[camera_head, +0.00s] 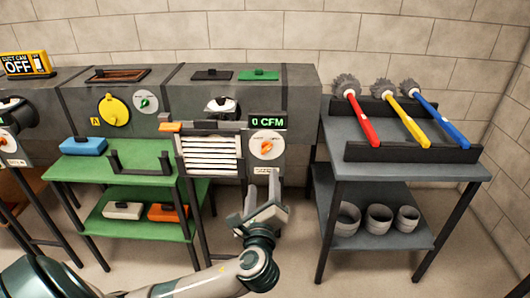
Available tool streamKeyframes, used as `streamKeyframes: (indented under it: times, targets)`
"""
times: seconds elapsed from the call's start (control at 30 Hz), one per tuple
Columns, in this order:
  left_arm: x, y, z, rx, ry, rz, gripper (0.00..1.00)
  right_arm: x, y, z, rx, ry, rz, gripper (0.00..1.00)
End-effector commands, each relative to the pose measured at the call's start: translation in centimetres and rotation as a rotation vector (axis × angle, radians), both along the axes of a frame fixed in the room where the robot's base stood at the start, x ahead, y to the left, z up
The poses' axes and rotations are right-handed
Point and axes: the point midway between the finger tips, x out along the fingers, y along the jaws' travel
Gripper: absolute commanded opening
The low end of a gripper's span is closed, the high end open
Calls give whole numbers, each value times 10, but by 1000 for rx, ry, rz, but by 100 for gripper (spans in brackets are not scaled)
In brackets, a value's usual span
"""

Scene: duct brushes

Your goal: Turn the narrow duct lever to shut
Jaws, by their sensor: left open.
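An orange lever (267,147) sits on a round white dial on the front of the grey duct (296,150), under a green "0 CFM" display (267,122). The lever points up and to the right. A small label below the dial is too small to read. A second dial with a green lever (145,102) is on the middle section, and a third dial (7,142) is at the left edge. I cannot tell which is the narrow duct's. My left gripper (263,190) is open and empty, fingers up, just below the orange lever's dial. My right gripper is not in view.
A louvred grille (209,155) is left of the orange lever. A green shelf (125,167) holds a blue block (83,146) and a black holder. A grey table (455,168) at right carries red, yellow and blue brushes (425,103), with grey rings below. A yellow sign reads "OFF" (25,64).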

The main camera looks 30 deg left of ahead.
Motion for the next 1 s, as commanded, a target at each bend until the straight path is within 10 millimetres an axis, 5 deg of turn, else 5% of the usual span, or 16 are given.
streamKeyframes:
  times: [0.7, 1.0]
  targets:
    - [104, 65, 2, 0, -1, 2, 55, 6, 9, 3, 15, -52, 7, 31]
    - [131, 80, 1, -1, -1, 1, 55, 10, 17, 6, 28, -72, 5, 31]
